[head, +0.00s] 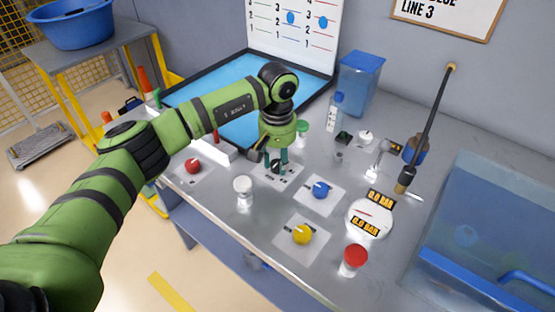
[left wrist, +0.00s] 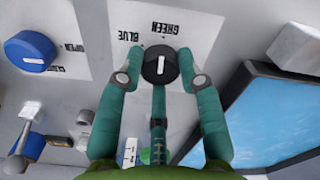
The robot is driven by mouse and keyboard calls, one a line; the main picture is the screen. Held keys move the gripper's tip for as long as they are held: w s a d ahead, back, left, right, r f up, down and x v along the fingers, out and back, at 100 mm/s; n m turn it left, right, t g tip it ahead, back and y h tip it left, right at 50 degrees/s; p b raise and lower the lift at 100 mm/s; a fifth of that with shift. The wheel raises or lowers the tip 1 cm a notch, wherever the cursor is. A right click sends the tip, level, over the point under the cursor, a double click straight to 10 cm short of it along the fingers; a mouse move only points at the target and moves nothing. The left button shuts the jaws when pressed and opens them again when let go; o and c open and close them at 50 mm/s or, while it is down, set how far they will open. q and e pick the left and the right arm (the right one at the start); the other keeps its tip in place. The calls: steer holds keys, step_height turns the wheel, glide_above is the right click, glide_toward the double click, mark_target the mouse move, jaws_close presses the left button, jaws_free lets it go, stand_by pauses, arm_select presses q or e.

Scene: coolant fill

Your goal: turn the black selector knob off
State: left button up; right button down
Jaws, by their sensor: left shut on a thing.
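The black selector knob (head: 275,166) sits on a white label plate on the grey bench, partly hidden by my fingers in the head view. In the left wrist view the knob (left wrist: 160,65) is round with a white pointer line running nearly upright in the picture. The words GREEN and BLUE (left wrist: 134,37) are printed on the plate, upside down in that view. My left gripper (head: 276,158) comes down from above with its teal fingers shut around the knob; the fingers (left wrist: 160,78) touch its sides. My right gripper is not in view.
Near the knob are a red knob (head: 193,166), a blue knob (head: 320,190), a yellow knob (head: 302,235) and a white-capped jar (head: 243,185). A gauge (head: 366,218), a red-capped jar (head: 354,259) and a clear tank (head: 490,235) stand to the right. A blue-lined tray (head: 220,95) lies behind.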

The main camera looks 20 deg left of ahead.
arm_select(q)
steer(key=n+b, duration=0.2)
steer(key=shift+w+a+n, duration=0.1)
steer(key=shift+w+n, duration=0.05)
steer(key=shift+n, duration=0.25)
steer(key=n+b, duration=0.2)
steer(key=n, duration=0.2)
steer(key=shift+n, duration=0.3)
steer(key=n+b, duration=0.1)
steer(key=n, duration=0.3)
steer(key=shift+r, duration=0.1)
steer(key=n+b, duration=0.1)
steer(key=n, duration=0.4)
steer(key=shift+a+b, duration=0.1)
steer(key=shift+b, duration=0.2)
steer(key=n, duration=0.4)
steer(key=shift+n+b, duration=0.3)
steer(key=shift+b, duration=0.1)
steer(key=n, duration=0.5)
steer(key=shift+b, duration=0.35)
steer(key=n, duration=0.4)
steer(key=shift+n, duration=0.4)
steer(key=shift+s+d+n+b, duration=0.1)
steer(key=shift+s+n+b, duration=0.1)
steer(key=shift+n, duration=0.95)
steer(key=shift+s+d+n+b, duration=0.1)
steer(key=shift+n+b, duration=0.05)
steer(key=shift+n, duration=1)
steer(key=shift+f, duration=0.2)
